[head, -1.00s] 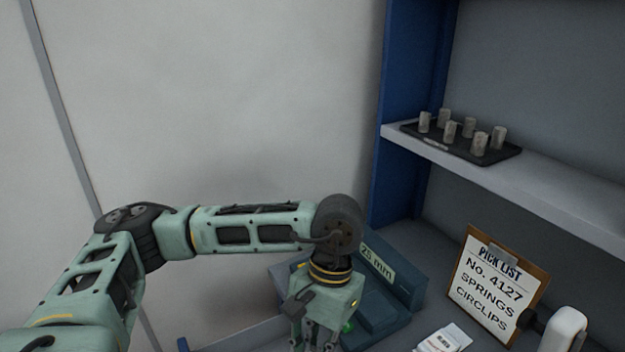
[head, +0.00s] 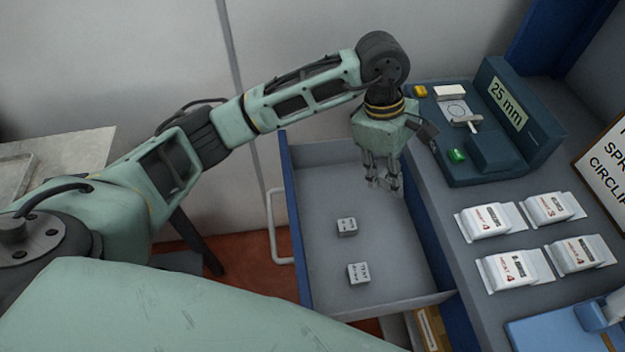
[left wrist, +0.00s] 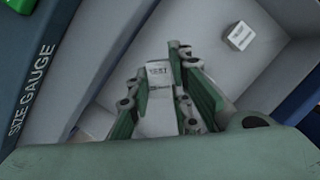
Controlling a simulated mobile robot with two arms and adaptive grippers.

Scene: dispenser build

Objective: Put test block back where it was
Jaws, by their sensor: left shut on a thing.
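My left gripper (head: 384,187) is shut on a pale grey test block (left wrist: 158,78), whose face reads TEST in the left wrist view. The gripper hangs fingers down over the back right part of an open grey drawer (head: 310,190). In the head view the fingers mostly hide the held block. Two other small grey blocks lie apart on the drawer floor: one in the middle (head: 347,227) and one nearer the front (head: 358,273), with lettering on it. One loose block also shows in the left wrist view (left wrist: 240,36). My right gripper is not in view.
The dark size gauge (head: 500,145), marked 25 mm, stands on the counter right of the drawer. Several white packets (head: 487,221) lie on the counter in front of it. The drawer's raised walls surround the gripper's area; its floor is mostly clear.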

